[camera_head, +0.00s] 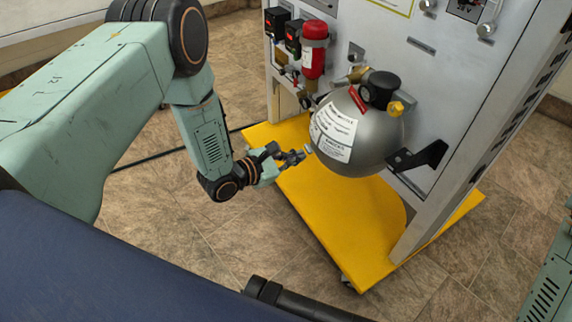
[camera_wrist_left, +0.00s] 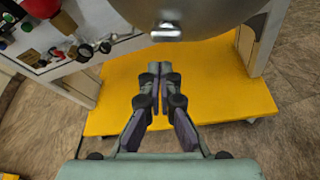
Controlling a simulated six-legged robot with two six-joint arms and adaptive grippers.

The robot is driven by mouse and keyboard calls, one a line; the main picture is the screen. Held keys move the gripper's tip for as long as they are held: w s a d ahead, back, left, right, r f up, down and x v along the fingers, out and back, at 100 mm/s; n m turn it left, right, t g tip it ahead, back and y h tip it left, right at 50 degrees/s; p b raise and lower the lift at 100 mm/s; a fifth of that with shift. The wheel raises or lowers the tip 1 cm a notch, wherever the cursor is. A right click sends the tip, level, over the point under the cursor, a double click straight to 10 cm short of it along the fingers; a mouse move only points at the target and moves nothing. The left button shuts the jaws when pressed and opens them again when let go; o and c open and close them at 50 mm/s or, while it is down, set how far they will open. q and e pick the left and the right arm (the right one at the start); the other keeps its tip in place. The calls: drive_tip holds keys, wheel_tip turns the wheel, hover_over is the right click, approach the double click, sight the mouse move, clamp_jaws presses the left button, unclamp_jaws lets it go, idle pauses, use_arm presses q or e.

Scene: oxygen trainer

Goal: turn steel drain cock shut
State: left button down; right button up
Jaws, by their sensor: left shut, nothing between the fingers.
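The steel drain cock (camera_wrist_left: 166,32) is a short bright metal piece at the underside of the grey sphere (camera_wrist_left: 190,10), near the top of the left wrist view. In the head view, a small silver piece (camera_head: 308,149) at the sphere's left side looks like the same cock. My left gripper (camera_head: 299,156) is shut and empty, close by the sphere's lower left. In the left wrist view its fingertips (camera_wrist_left: 160,68) meet below the cock in the picture, with a visible gap between them. Whether the cock is turned open or shut, I cannot tell. My right gripper is not in view.
The sphere hangs on a grey upright panel (camera_head: 440,95) with a red cylinder (camera_head: 313,50), gauges and a black bracket (camera_head: 418,158). A yellow base plate (camera_head: 350,225) lies below. Tiled floor (camera_head: 190,255) is open to the left.

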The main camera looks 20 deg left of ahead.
sight(304, 146)
use_arm(q)
drive_tip(key=shift+s+d+r, duration=0.15)
drive_tip(key=shift+d+r, duration=0.05)
drive_tip(key=shift+r, duration=0.4)
drive_tip(key=shift+s+d+r, duration=0.15)
drive_tip(key=shift+r, duration=0.45)
drive_tip(key=shift+d+r+m+t+y+p, duration=0.1)
drive_tip(key=shift+r+m+t+y+p, duration=0.35)
drive_tip(key=shift+m, duration=0.75)
drive_tip(key=m, duration=0.1)
drive_tip(key=m+t, duration=0.1)
drive_tip(key=m, duration=0.1)
drive_tip(key=m+t+p, duration=0.1)
drive_tip(key=m, duration=0.1)
drive_tip(key=shift+d+r+y, duration=0.15)
drive_tip(key=shift+r+y, duration=0.1)
drive_tip(key=shift+r, duration=0.15)
drive_tip(key=shift+s+p, duration=0.1)
drive_tip(key=shift+p, duration=0.35)
idle(0.3)
